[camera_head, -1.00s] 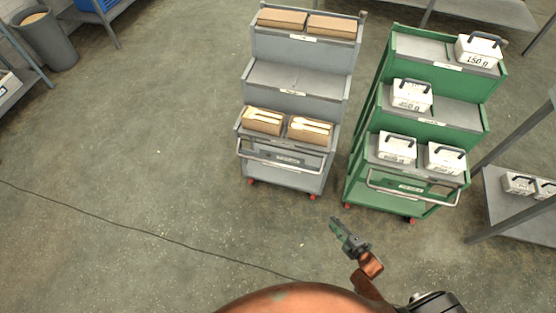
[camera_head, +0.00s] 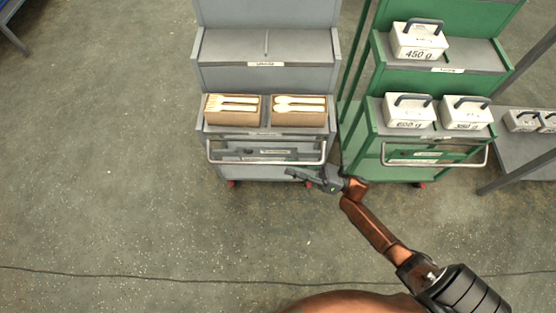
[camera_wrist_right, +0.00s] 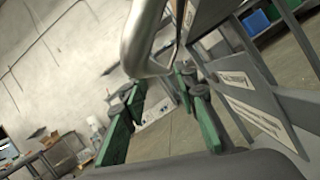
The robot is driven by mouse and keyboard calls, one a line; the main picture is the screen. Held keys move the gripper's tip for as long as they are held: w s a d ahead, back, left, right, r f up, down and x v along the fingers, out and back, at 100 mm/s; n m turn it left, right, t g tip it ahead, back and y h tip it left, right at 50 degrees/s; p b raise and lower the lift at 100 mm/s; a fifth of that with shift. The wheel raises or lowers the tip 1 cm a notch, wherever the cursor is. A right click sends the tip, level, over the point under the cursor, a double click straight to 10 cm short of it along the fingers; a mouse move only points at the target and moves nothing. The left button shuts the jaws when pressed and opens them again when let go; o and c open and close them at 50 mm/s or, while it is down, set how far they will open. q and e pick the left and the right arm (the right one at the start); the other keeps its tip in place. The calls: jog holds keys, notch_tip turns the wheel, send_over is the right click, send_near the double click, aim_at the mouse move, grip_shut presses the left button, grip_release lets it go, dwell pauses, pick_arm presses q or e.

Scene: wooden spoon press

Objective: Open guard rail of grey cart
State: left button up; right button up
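The grey cart (camera_head: 266,80) stands upright at the centre top of the head view. Its guard rail (camera_head: 265,162) is a silver U-shaped tube across the front of the lowest tier. My right gripper (camera_head: 298,178) is just below the rail's right part, pointing left. In the right wrist view my gripper (camera_wrist_right: 162,100) has its green-padded fingers apart with nothing held between them. The rail's bent tube (camera_wrist_right: 142,45) shows close above the fingers. I cannot tell whether it touches them. My left gripper is out of view.
Boxes of wooden cutlery (camera_head: 232,110) sit on the grey cart's lowest tier. A green cart (camera_head: 440,75) with several white weights stands close on the right. A grey shelf (camera_head: 515,160) is at far right. The floor (camera_head: 110,190) on the left is open, with a thin cable.

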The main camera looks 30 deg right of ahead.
aim_at(280, 162)
jog(key=b+x, duration=0.1)
jog(key=x, duration=0.4)
grip_shut()
dwell(0.7)
